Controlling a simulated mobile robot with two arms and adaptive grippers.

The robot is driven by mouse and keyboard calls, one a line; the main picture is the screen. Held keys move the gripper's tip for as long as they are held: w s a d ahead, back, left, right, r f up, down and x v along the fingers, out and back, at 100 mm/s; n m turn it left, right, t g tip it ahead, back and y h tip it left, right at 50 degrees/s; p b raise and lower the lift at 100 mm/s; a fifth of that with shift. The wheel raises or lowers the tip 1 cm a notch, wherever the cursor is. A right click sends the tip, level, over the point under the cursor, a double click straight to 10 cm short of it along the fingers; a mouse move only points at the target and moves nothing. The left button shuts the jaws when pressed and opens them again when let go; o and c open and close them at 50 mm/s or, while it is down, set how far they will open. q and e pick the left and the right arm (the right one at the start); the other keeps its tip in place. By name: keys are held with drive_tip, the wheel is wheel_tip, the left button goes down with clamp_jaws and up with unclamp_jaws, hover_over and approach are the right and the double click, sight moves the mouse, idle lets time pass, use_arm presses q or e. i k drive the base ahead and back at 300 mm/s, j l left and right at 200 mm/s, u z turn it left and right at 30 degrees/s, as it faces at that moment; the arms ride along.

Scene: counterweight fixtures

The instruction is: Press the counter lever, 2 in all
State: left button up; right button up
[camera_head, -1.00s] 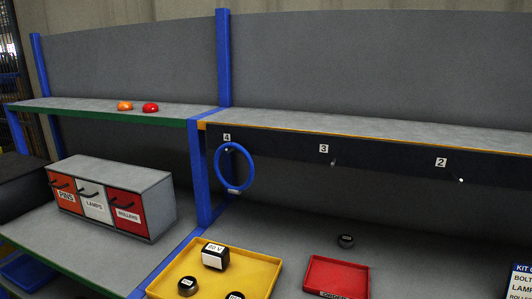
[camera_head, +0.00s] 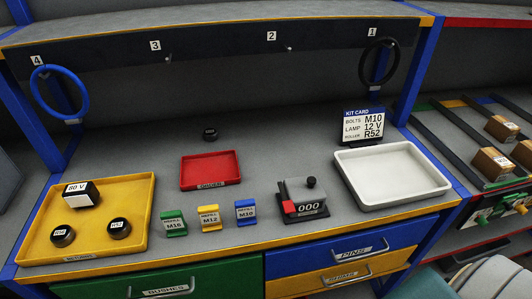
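The counter (camera_head: 292,190) is a small grey box with a red part at its left. It stands on the workbench between the blue M10 clip and the white tray. Its display reads 000. A lever with a round black knob (camera_head: 311,182) stands up at the top of the box. Nothing touches the counter or its lever. Neither of my grippers shows in the head view.
Close by are a white tray (camera_head: 441,193), a red tray (camera_head: 183,175), a yellow tray (camera_head: 143,222) and clips, including blue M10 (camera_head: 245,211). A kit card (camera_head: 363,126) stands behind. Rings hang from a rail (camera_head: 220,43). Bare bench surrounds the counter.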

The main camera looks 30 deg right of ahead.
sight(288, 208)
drive_tip(key=z, duration=1)
